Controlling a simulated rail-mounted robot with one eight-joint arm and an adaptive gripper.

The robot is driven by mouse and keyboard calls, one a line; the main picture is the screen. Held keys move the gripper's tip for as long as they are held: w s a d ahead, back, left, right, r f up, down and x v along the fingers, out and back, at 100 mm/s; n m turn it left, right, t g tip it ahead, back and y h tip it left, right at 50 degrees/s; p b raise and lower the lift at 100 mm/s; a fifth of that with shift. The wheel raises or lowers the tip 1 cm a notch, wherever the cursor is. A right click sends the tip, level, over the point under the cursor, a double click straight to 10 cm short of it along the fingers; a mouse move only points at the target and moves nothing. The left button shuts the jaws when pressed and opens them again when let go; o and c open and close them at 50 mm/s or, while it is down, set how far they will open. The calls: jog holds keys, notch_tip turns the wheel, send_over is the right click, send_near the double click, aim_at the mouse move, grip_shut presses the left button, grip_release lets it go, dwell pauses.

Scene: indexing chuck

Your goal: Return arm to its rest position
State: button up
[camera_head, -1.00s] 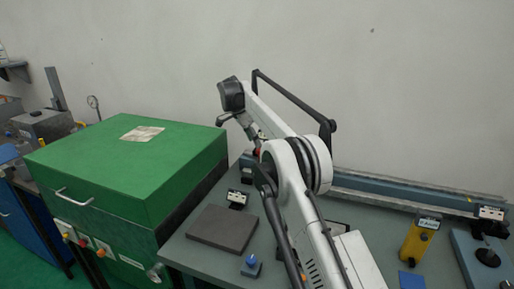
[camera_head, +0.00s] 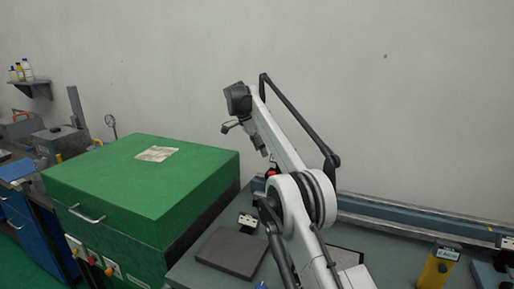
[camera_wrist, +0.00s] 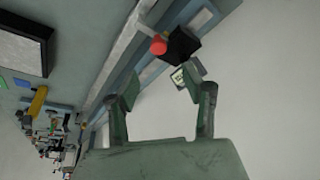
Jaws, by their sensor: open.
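My gripper (camera_wrist: 162,84) is open in the wrist view, with its two grey-green fingers spread apart. Nothing is held between them. Beyond the fingertips is a black block (camera_wrist: 184,43) with a red knob (camera_wrist: 158,45) beside a blue-grey rail. My white and dark arm rises over the bench in the head view, with its dark upper joint above the level of the green box. The gripper's fingers cannot be made out clearly in the head view.
A large closed green box (camera_head: 140,185) stands left of my arm. A dark flat plate (camera_head: 231,252) lies on the grey bench. A blue-grey rail (camera_head: 420,222) runs along the wall, with a yellow block (camera_head: 436,267) at right. The wall area above is clear.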

jog(key=s+d+r+n+t+y, duration=0.1)
jog(key=s+d+r+n, duration=0.35)
jog(key=s+r, duration=0.5)
jog(key=s+d+r+n+t+y, duration=0.1)
jog(key=s+d+r+n, duration=0.15)
jog(key=s, duration=0.55)
jog(key=s+d+r+n+t+y, duration=0.1)
jog(key=s+d+r, duration=0.2)
jog(key=s, duration=0.4)
jog(key=s+d+f+n+t, duration=0.1)
jog(key=s+f+n, duration=0.1)
jog(key=s+f, duration=0.4)
jog(key=s+d+f+n+t, duration=0.1)
jog(key=s+f, duration=0.5)
jog(key=s, duration=1)
jog(key=s+d+f+n+y, duration=0.1)
jog(key=s+f+n, duration=0.2)
jog(key=s+f, duration=0.3)
jog(key=s, duration=0.5)
jog(key=shift+s+t+b, duration=0.15)
jog(key=shift+t+b, duration=0.2)
jog(key=shift+t, duration=0.05)
